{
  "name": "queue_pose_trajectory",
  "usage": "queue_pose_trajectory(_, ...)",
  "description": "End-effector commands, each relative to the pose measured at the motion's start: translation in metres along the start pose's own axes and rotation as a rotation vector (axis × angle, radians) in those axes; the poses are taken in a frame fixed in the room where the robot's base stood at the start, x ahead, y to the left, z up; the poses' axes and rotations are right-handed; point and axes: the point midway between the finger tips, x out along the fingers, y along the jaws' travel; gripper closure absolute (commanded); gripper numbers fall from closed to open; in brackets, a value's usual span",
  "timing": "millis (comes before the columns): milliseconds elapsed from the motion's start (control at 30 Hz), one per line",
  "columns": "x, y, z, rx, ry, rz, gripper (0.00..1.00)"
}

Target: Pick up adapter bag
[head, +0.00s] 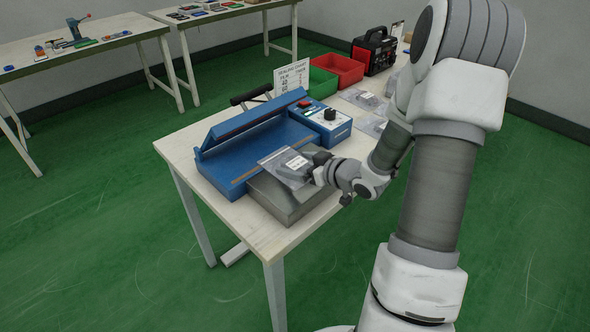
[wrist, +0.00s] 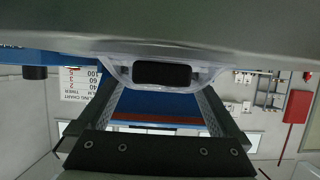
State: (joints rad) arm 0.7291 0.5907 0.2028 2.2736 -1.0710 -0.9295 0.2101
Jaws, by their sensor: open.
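A clear bag with a dark adapter and a white label (head: 284,160) lies on the grey platform (head: 283,203) in front of the blue sealer (head: 247,150). Its left edge reaches the sealer's front. My gripper (head: 318,169) is at the bag's right end, low over the platform. In the wrist view, which is upside down, the bag's dark adapter (wrist: 162,73) shows end-on between the tips of my open gripper (wrist: 160,88). I cannot tell whether the fingers touch the bag. The platform fills the top of that view.
The sealer's blue lid is raised, with a control box (head: 328,119) and a sign (head: 291,77) behind. More bags (head: 363,99) lie farther back, near green and red bins (head: 338,68) and a black-and-red machine (head: 375,50). My arm covers the table's right side.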

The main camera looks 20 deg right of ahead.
Motion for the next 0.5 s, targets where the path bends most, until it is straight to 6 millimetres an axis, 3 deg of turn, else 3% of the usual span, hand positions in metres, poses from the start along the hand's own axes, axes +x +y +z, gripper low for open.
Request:
queue_pose_trajectory(100, 0.0102, -0.0004, 0.0, 0.0, 0.001, -0.001, 0.0)
queue_pose_trajectory(333, 0.0108, -0.0001, -0.0008, 0.001, 0.001, 0.0, 0.0)
queue_pose_trajectory(500, 0.0106, 0.0001, -0.0007, 0.001, 0.001, 0.0, 0.29)
